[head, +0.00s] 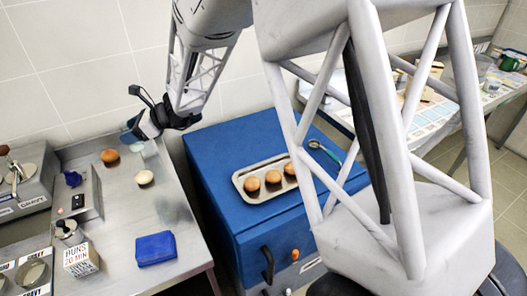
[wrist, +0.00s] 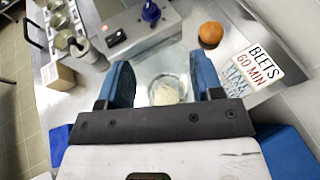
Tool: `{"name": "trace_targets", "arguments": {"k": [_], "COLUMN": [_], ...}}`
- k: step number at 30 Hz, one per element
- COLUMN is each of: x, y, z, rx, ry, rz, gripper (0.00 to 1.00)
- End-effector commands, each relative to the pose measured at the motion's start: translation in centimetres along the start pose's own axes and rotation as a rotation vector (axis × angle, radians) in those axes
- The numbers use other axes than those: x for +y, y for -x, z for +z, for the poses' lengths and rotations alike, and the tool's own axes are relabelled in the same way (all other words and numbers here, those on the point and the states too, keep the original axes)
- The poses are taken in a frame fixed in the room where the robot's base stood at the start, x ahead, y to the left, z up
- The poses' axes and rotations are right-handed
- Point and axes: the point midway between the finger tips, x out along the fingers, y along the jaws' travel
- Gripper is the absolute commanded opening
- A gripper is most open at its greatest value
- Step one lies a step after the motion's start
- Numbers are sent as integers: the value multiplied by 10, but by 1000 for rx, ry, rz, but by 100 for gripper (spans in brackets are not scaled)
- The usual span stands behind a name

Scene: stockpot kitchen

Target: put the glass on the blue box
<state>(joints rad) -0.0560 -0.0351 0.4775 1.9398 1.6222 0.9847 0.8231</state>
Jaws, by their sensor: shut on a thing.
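My gripper (head: 140,131) is at the back of the metal counter, near the tiled wall. In the wrist view its two blue fingers (wrist: 166,88) are shut on the clear glass (wrist: 168,80), one on each side. A pale round shape shows through the glass. In the head view the glass (head: 149,149) is faint, just beside the fingers; I cannot tell whether it touches the counter. The small blue box (head: 155,248) lies flat near the counter's front right edge, its top bare. A blue patch at the lower left of the wrist view looks like this box (wrist: 60,143).
A brown bun (head: 110,157) and a pale bun (head: 145,178) sit on the counter. A grey device (head: 79,196), pots and a white labelled box (head: 80,260) stand at left. The large blue cabinet (head: 214,158) at right bears a tray of buns (head: 246,193).

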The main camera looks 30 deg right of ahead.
Motion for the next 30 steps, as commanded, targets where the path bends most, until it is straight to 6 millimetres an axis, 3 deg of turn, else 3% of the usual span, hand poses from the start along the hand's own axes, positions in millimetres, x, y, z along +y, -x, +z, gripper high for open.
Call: {"name": "trace_targets", "arguments": {"k": [12, 30], "x": [-60, -124], "y": [75, 193], "z": [-30, -79], "rx": [1, 6], "ry": [-32, -81], "rz": [-84, -199], "gripper": [31, 31]}}
